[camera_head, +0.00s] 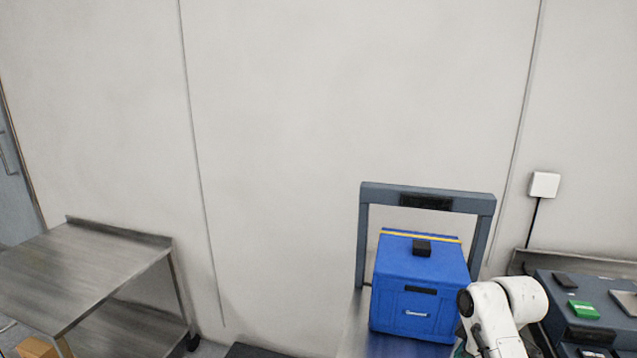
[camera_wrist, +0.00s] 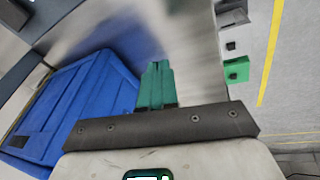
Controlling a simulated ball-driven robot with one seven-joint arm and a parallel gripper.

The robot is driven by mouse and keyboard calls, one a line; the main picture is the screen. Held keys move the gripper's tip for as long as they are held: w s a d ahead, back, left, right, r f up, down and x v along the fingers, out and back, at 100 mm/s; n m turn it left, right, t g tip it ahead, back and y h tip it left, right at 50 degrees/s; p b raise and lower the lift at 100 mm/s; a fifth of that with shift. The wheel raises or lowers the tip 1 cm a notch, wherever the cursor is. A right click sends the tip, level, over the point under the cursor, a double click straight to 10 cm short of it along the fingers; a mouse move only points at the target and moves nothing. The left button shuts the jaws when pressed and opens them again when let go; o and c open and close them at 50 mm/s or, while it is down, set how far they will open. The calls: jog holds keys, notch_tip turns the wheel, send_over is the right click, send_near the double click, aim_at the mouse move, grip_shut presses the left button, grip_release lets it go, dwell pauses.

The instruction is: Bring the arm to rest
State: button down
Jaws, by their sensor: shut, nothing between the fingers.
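My white arm (camera_head: 497,312) shows at the lower right of the head view, in front of and beside a blue box. My gripper (camera_wrist: 157,66) is in the wrist view, with its green fingers together and nothing between them. The fingers point over a bare metal surface (camera_wrist: 185,30). The head view does not clearly show the gripper.
The blue box (camera_head: 412,285) stands under a grey frame (camera_head: 366,230); it also shows in the wrist view (camera_wrist: 70,105). A dark bench (camera_head: 560,300) with a green item (camera_head: 583,310) is at the right. A steel table (camera_head: 80,270) stands at the left.

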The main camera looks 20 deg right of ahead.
jog(key=s+a+f+m+t, duration=0.1)
jog(key=s+a+f+m, duration=0.2)
jog(key=s+a, duration=0.4)
jog(key=s+a+f+m, duration=0.2)
jog(key=s+a+f, duration=0.15)
jog(key=a, duration=0.55)
jog(key=s+f+m+g, duration=0.1)
jog(key=s+f+m, duration=0.1)
jog(key=s, duration=0.8)
jog(key=s+f+m+g, duration=0.2)
jog(key=s, duration=0.9)
jog(key=shift+s+h, duration=0.25)
jog(key=shift+h, duration=0.15)
